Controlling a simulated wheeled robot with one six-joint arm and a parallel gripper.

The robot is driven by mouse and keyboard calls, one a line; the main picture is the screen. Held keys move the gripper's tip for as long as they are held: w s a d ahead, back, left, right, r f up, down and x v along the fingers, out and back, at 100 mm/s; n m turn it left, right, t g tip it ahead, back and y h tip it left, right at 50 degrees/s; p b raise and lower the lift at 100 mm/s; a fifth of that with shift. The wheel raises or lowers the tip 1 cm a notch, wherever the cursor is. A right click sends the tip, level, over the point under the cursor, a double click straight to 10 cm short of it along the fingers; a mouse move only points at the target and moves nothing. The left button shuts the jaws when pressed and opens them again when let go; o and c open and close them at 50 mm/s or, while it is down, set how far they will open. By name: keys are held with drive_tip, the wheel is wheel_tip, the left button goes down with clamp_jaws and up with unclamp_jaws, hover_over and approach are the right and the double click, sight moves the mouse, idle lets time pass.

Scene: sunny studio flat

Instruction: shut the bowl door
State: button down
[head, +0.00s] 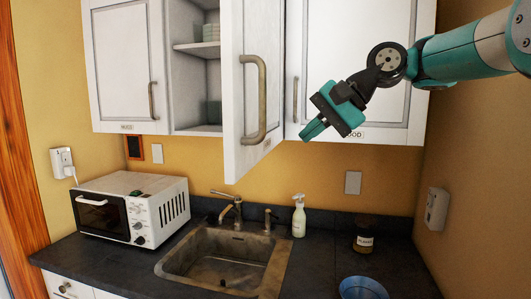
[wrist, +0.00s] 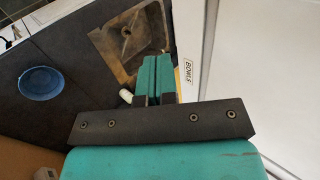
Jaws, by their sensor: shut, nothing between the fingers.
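The bowl door (head: 240,110) is a white cupboard door standing open, swung out toward me, with a long brass handle (head: 262,100) on its outer face. It is hinged on its right, and the shelves show to its left.
The open cupboard (head: 197,50) holds stacked dishes. Closed wall cupboards (head: 120,60) flank it.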

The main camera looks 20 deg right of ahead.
sight(253, 162)
drive_tip(key=shift+w+a+f+p, duration=0.3)
drive_tip(key=shift+w+a+f, duration=0.5)
drive_tip(key=shift+a, duration=0.4)
drive_tip(key=shift+w+a+f+p, duration=0.3)
drive_tip(key=shift+w+a+f, duration=0.55)
drive_tip(key=shift+a, duration=0.4)
drive_tip(key=shift+w+a+f+p, duration=0.3)
drive_tip(key=shift+w+a+f, duration=0.35)
drive_tip(key=shift+w+a, duration=0.45)
drive_tip(key=shift+s+a, duration=0.1)
drive_tip(key=shift+s, duration=0.05)
